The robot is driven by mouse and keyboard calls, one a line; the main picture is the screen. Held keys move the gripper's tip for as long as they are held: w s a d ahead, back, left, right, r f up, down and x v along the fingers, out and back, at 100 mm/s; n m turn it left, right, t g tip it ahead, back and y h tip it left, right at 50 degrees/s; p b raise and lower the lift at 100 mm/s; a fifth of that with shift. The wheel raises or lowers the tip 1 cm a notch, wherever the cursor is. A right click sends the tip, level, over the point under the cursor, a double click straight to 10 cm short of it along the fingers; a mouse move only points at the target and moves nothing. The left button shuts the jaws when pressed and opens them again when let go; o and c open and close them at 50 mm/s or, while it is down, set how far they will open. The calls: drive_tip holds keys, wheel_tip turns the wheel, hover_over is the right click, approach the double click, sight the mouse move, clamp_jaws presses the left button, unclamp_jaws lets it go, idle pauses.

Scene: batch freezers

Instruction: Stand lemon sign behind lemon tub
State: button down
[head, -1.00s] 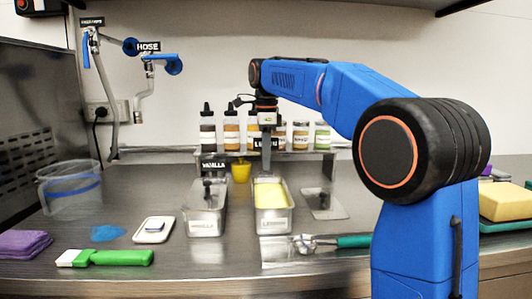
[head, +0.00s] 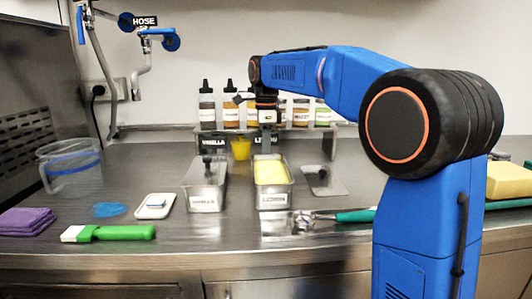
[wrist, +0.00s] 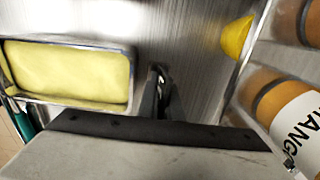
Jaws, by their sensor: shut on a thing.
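The lemon tub (head: 273,199) is a steel pan of pale yellow ice cream with a front label; it fills the left of the wrist view (wrist: 68,105). My gripper (head: 267,143) points down just behind it and is shut on the small black lemon sign (head: 258,140), whose lettering is partly covered by the fingers. In the wrist view my gripper (wrist: 160,92) is beside the tub's end, with the sign seen nearly edge-on. I cannot tell whether the sign touches the counter.
The vanilla tub (head: 205,199) stands left, with its black vanilla sign (head: 213,144) behind. A steel plate with a dark knob (head: 323,181) lies right.

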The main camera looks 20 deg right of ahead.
drive_tip(key=c, duration=1.3)
unclamp_jaws()
drive_tip(key=shift+r, duration=4.5)
